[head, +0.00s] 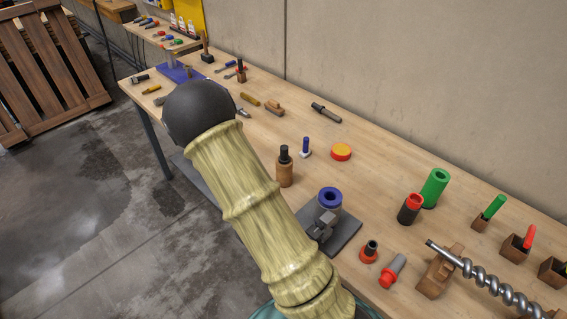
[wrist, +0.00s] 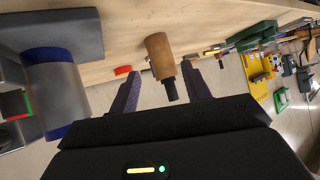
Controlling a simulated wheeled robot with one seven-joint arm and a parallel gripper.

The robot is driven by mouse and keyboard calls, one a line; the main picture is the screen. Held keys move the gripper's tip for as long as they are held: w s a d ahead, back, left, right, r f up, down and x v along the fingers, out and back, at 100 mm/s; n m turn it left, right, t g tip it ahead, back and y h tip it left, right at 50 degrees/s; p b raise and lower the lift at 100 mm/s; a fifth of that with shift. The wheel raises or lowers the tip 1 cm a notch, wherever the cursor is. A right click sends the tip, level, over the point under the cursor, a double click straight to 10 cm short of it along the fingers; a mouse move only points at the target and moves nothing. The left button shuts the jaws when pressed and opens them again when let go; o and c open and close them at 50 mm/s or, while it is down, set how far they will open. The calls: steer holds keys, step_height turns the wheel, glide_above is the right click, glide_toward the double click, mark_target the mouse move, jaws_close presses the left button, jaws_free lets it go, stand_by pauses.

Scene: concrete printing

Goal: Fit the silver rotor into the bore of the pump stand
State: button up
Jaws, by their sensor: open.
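The silver rotor (head: 490,281) is a shiny helical screw at the right of the head view. It lies tilted across a wooden block (head: 437,273). The pump stand (head: 330,198) is a grey cylinder with a blue ring around its open top, on a dark plate, partly hidden by my arm. It shows large and upside down at the left of the wrist view (wrist: 55,95). My gripper (wrist: 161,71) is open and empty, beside the stand and apart from the rotor. My arm hides it in the head view. The rotor is not in the wrist view.
A wooden cylinder with a black top (head: 285,168) stands left of the pump stand and appears between my fingers in the wrist view (wrist: 160,55). Green (head: 434,188) and red-black (head: 410,209) cylinders stand behind. A wall borders the table.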

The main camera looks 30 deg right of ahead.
steer(key=shift+s+d+r+n+t+h+p, duration=0.15)
steer(key=shift+d+r+n+t+h, duration=0.15)
steer(key=shift+r+t+h, duration=0.5)
steer(key=shift+s+d+r+n+t+h+p, duration=0.15)
steer(key=shift+d+r+n+t+h, duration=0.2)
steer(key=shift+t, duration=0.8)
steer(key=shift+d+r+n+t+h+p, duration=0.15)
steer(key=shift+d+r+t+h, duration=0.25)
steer(key=shift+r+t+h, duration=0.4)
steer(key=shift+f, duration=0.1)
steer(key=p, duration=0.5)
glide_toward(285, 153)
steer(key=x, duration=0.5)
steer(key=shift+w+d, duration=0.1)
steer(key=shift+w, duration=0.05)
steer(key=shift+w+d, duration=0.2)
steer(key=shift+w, duration=0.1)
